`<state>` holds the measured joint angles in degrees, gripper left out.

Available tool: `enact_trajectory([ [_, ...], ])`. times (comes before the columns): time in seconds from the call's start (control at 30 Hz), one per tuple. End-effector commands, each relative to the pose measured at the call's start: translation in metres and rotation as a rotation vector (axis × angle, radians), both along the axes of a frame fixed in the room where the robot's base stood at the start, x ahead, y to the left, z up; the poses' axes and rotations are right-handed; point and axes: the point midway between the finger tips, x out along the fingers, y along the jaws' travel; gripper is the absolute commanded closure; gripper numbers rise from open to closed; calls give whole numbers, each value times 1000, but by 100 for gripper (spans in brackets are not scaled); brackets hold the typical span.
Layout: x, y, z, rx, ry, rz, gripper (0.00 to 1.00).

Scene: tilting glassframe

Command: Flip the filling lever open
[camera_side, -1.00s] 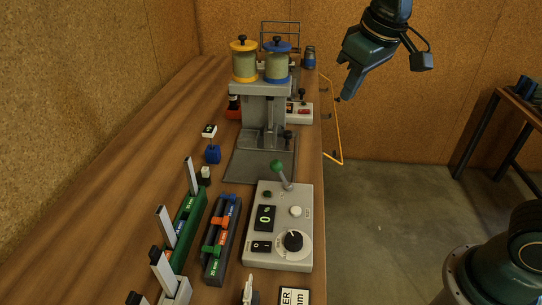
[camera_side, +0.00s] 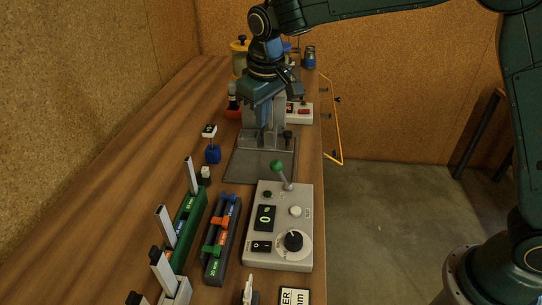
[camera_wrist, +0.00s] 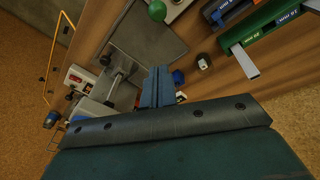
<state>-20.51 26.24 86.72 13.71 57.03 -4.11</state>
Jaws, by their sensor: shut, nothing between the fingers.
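A lever with a green ball knob (camera_side: 277,166) rises from the grey control box (camera_side: 262,258), leaning up and left. Its knob also shows at the top of the wrist view (camera_wrist: 157,9). The grey stand (camera_side: 280,104) with a flat base plate (camera_side: 240,163) is behind the box. A small dark knob (camera_side: 288,134) is at the stand's right side. I cannot tell which of these is the filling lever. My gripper (camera_side: 264,128) points down in front of the stand, above its plate, and hides part of it. Its fingers (camera_wrist: 158,72) are shut and empty.
A blue block (camera_side: 213,155) stands left of the plate. Green (camera_side: 188,222) and dark (camera_side: 222,250) racks are left of the control box. A red-and-white box (camera_side: 300,112) sits behind right.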

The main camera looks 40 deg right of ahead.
Motion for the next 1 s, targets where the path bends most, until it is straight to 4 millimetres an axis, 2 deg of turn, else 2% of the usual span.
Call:
enact_trajectory([
  [0.2, 10, 11, -13, -8, 12, 9, 100],
  [0.77, 11, 11, -17, -9, 13, 9, 100],
  [1.0, 14, 10, -35, -10, 15, 7, 100],
])
